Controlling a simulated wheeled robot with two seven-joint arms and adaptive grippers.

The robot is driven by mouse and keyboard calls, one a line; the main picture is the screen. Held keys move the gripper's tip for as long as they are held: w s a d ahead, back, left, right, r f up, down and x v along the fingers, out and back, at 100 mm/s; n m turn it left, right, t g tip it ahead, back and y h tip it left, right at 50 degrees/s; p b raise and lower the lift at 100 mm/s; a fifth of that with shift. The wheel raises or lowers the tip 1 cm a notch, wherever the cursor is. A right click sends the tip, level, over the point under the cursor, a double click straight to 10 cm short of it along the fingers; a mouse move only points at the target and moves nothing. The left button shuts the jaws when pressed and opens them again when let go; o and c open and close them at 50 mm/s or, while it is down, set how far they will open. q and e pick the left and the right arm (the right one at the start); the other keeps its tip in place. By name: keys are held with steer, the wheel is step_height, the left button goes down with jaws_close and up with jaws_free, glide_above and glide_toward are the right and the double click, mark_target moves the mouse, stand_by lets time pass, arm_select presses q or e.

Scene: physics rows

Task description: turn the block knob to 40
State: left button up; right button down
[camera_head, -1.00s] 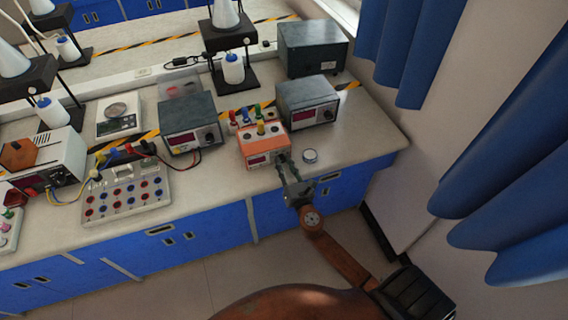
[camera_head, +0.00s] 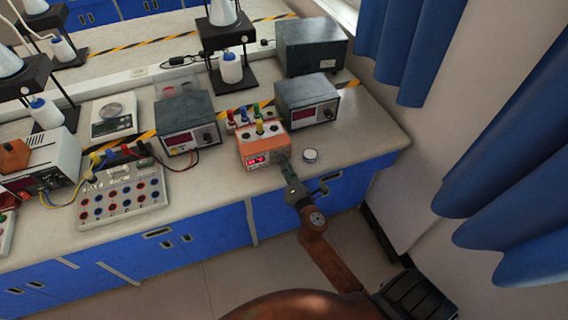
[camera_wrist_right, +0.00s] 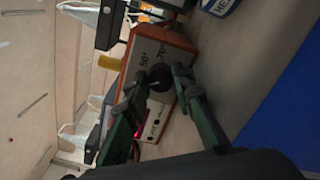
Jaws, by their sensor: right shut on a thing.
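The orange and white block heater (camera_head: 270,142) stands near the bench's front edge, with several coloured tubes in its top. Its front display (camera_head: 256,160) glows red; I cannot read the digits. My right gripper (camera_head: 284,158) reaches the right part of its front, hiding the knob in the head view. In the right wrist view the dark round knob (camera_wrist_right: 160,79) sits between the two fingers of my right gripper (camera_wrist_right: 159,87), which is shut on it. Printed marks 50 and 70 show on the panel (camera_wrist_right: 150,50) above it. My left gripper is out of view.
Grey power supplies (camera_head: 188,112) and (camera_head: 307,92) stand behind the heater on both sides. A socket board (camera_head: 122,195) with cables lies left. Bench front there is clear.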

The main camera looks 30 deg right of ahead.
steer(key=shift+m, duration=0.5)
steer(key=c, duration=1.7)
jaws_free()
steer(key=shift+o, duration=0.2)
